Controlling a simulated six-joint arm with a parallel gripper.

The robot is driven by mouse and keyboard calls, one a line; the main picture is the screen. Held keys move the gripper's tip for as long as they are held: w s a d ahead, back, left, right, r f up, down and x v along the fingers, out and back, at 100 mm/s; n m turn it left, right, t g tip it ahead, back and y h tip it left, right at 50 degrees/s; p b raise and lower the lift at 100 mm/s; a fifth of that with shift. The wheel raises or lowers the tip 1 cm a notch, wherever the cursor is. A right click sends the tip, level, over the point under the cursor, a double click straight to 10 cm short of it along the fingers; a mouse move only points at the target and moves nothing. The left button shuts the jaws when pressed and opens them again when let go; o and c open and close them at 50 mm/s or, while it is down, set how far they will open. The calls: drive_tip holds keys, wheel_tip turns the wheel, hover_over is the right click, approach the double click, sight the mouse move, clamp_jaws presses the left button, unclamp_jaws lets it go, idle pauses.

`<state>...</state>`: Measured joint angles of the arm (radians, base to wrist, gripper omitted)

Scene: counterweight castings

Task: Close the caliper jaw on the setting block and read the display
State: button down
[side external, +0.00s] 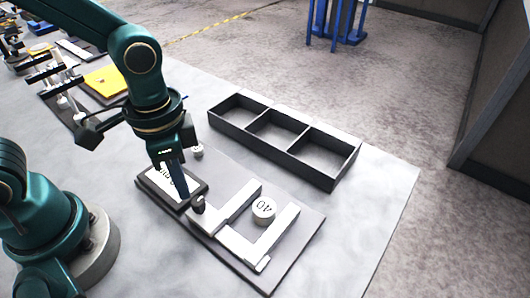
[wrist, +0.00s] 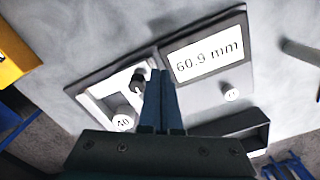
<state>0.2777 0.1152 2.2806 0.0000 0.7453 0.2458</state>
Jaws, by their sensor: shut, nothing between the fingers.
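The caliper (side external: 236,244) lies on a dark board with two pale jaws. The setting block (side external: 263,206), a round white piece marked 40, stands between the jaws, near the right one; I cannot tell if it touches. A clear gap separates it from the left jaw (side external: 238,202). A dark knob (side external: 198,203) stands at the base of the left jaw. The display (wrist: 207,60) reads 60.9 mm in the wrist view. My gripper (side external: 186,196) is shut and empty, low beside the knob. In the wrist view the knob (wrist: 138,76) is just left of the fingertips, and the block (wrist: 123,121) lies below it.
An empty black tray with three compartments (side external: 333,183) stands behind the board. A small white round piece (side external: 197,149) stands behind the display. A yellow item (side external: 106,81) and a rack (side external: 62,88) are at the back left. The grey table is bare at the right.

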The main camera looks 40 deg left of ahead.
sight(195, 198)
drive_tip(key=shift+f, duration=1)
drive_tip(key=shift+d, duration=1.3)
idle(1.0)
drive_tip(key=shift+w+r, duration=0.1)
drive_tip(key=shift+r, duration=3.4)
